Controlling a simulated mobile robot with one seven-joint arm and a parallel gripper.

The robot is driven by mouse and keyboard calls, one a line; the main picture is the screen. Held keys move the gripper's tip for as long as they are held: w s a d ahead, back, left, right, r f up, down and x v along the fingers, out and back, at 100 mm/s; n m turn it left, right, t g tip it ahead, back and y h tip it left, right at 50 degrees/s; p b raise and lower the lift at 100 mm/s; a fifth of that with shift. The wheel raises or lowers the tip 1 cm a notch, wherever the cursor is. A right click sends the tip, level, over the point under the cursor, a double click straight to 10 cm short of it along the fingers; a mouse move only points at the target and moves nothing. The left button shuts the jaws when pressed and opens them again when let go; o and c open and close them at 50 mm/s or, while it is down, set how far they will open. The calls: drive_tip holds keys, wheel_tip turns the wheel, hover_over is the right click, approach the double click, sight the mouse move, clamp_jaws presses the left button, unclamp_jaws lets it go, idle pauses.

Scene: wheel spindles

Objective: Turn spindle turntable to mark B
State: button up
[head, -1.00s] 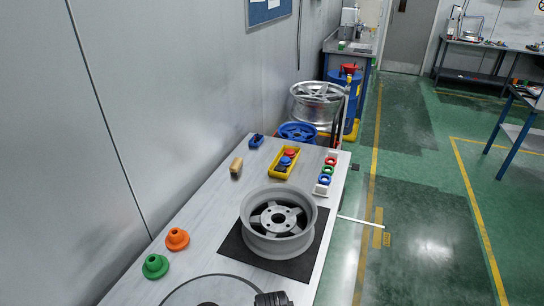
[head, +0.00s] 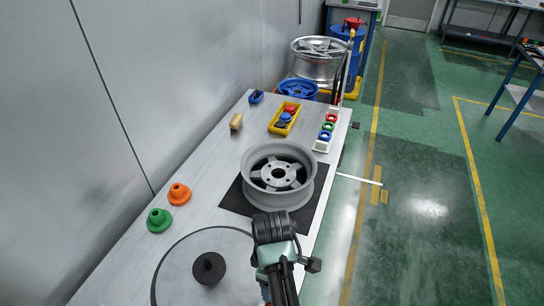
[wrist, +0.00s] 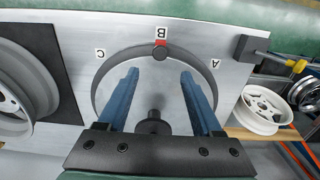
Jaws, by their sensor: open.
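The turntable is a light grey disc (head: 180,262) with a black hub (head: 208,267) at the near end of the bench. In the wrist view the disc (wrist: 112,88) fills the middle, with labels C (wrist: 99,53), B (wrist: 161,33) and A (wrist: 215,63) around its rim. A dark round knob (wrist: 160,53) stands at the rim beside label B, with a small red mark (wrist: 160,42) between them. My gripper (wrist: 158,74) is open and empty over the disc, the knob beyond its fingertips and roughly centred between them. The hub (wrist: 155,113) shows between the fingers.
A grey wheel (head: 277,175) rests on a black mat (head: 235,200) beyond the turntable. Orange (head: 179,194) and green (head: 159,220) spindle cones stand at the left.

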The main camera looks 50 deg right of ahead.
drive_tip(key=shift+r, duration=1.65)
